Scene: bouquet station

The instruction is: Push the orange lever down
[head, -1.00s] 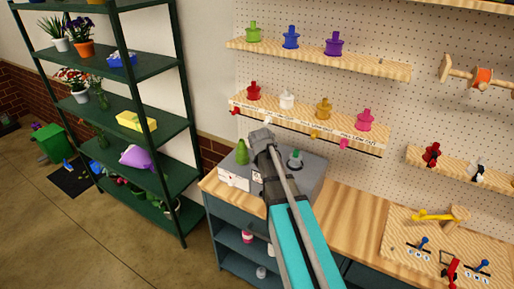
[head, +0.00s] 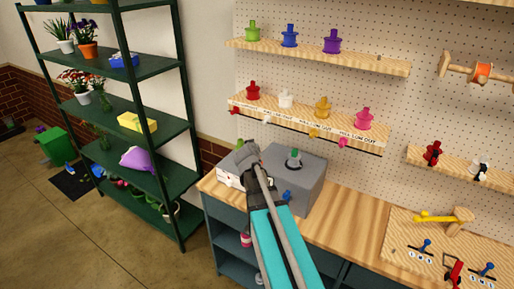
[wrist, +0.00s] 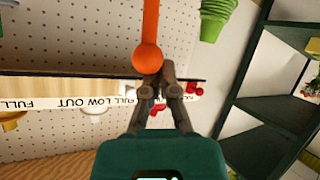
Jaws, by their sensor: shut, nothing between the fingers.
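The orange lever (wrist: 147,55) shows in the wrist view as a bar ending in a round ball, coming in from the top edge. In the head view I cannot make it out; my arm covers part of the grey box there. My gripper (wrist: 158,78) is shut and empty, its fingertips close beside the ball in the picture. I cannot tell whether they touch it. In the head view my gripper (head: 247,153) is over the left part of the counter, beside the grey box (head: 308,183).
A green object (head: 240,143) is partly hidden behind my gripper. A shelf with small coloured knobs (head: 323,107) runs along the pegboard behind. A dark green rack (head: 150,108) stands to the left. The wooden counter (head: 350,215) is clear right of the box.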

